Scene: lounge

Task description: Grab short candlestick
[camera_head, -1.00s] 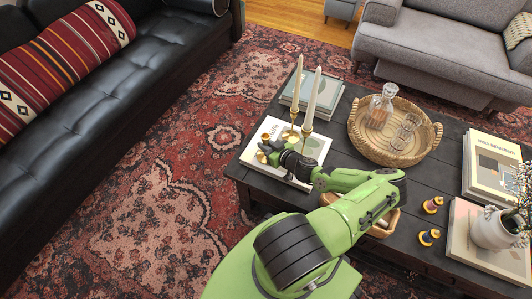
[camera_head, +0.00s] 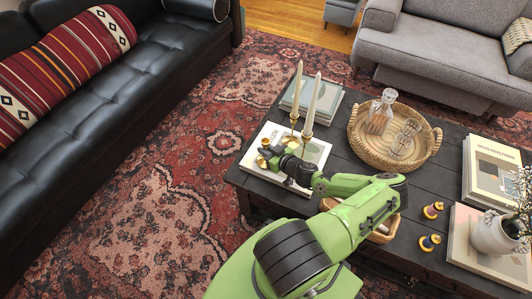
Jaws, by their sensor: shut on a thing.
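The short candlestick (camera_head: 265,142) is brass, with a small cup on top. It stands at the left end of the dark coffee table, over the white book (camera_head: 258,166). My gripper (camera_head: 268,153) reaches it from the right and is shut on its stem. The fingers hide the middle of the stem. Part of its round base shows below them. I cannot tell whether the base touches the book. Two taller brass candlesticks (camera_head: 306,136) with cream candles (camera_head: 313,102) stand just behind and to the right, close to my wrist.
The table (camera_head: 345,151) also bears a teal book (camera_head: 327,99) at the back, a wicker tray (camera_head: 363,147) with a decanter and glasses, a wooden bowl (camera_head: 388,232) partly behind my arm, and books with a white vase (camera_head: 492,236) at right. Rug lies open to the left.

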